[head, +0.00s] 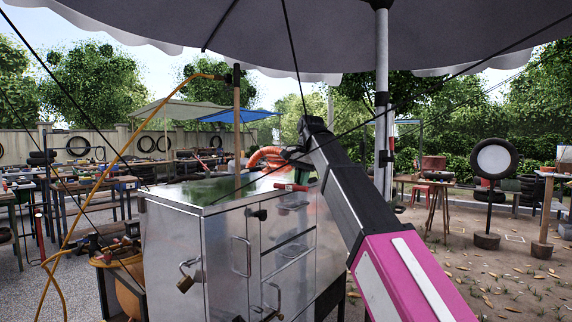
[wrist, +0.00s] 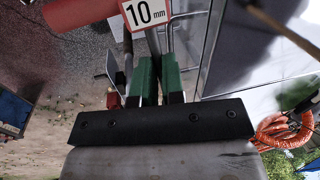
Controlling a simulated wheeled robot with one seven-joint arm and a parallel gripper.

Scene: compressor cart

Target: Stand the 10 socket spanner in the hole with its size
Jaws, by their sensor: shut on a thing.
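The 10 socket spanner has a red handle (wrist: 80,12) and a white tag reading "10 mm" (wrist: 146,11) at the top of the wrist view. My gripper (wrist: 158,60), with green fingers, is shut on the spanner; the exact grip is partly hidden by the tag. In the head view the red handle (head: 291,187) lies level just above or at the right part of the cart top, below my gripper (head: 308,176). The metal cart (head: 175,250) stands in front of me. I cannot make out the sized holes or the spanner's lower end.
An orange coiled hose (head: 266,157) sits at the back of the cart top and shows in the wrist view (wrist: 275,132). A pole (head: 237,125) rises from the cart. Benches (head: 75,185) stand left; a parasol pole (head: 382,90) stands behind my arm.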

